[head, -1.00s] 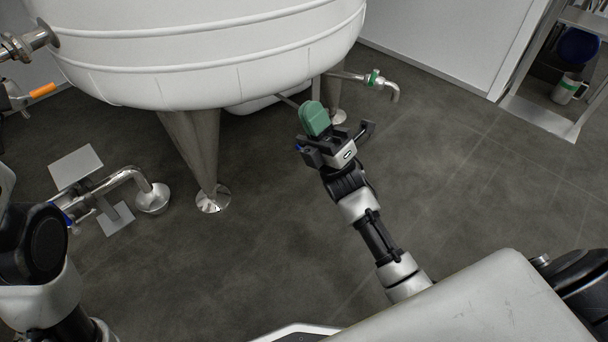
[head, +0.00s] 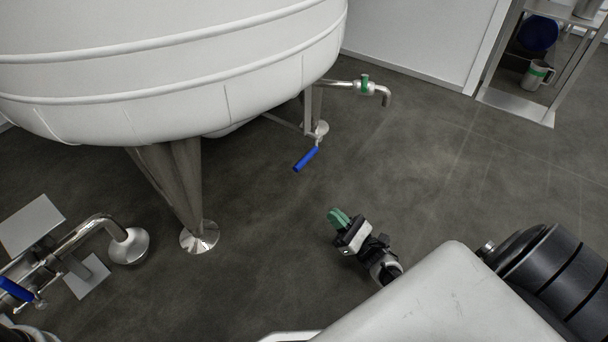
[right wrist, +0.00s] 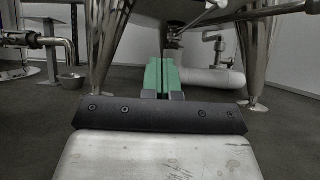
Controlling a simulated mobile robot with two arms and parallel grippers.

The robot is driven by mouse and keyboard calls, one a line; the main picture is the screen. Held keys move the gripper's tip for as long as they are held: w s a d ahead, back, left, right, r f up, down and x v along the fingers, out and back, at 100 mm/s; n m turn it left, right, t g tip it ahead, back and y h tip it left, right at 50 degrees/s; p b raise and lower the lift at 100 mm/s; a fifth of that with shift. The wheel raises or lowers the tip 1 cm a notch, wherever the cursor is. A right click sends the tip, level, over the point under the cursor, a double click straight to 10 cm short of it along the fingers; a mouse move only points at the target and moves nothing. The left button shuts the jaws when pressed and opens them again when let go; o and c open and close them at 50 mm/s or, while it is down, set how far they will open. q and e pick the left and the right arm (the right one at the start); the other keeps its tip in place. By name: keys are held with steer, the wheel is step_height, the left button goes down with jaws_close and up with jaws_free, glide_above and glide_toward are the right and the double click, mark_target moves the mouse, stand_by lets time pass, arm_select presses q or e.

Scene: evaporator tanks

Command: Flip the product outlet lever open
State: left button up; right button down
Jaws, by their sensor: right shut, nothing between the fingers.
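A blue lever (head: 306,159) hangs on a metal fitting under the white tank (head: 190,75), slanting down to the left. Another blue lever (head: 15,289) is on the pipework at the lower left. No label shows which is the product outlet lever. My right gripper (head: 338,217), with green fingers, is low over the floor, below and right of the central blue lever and apart from it. In the right wrist view its green fingers (right wrist: 163,74) are together and empty, with a metal fitting (right wrist: 173,42) beyond them. My left gripper is out of view.
Conical metal tank legs (head: 182,185) stand on the floor. A side pipe (head: 385,95) with a small green handle (head: 365,83) sticks out right of the tank. A metal rack (head: 520,105) is at the upper right. Dark floor (head: 440,170) is clear between.

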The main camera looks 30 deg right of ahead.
mark_target(310, 153)
steer(key=shift+r, duration=0.1)
steer(key=s+r+b+x, duration=0.1)
steer(key=r+b+x, duration=0.1)
steer(key=x, duration=1)
steer(key=shift+r, duration=0.35)
steer(key=shift+d, duration=0.1)
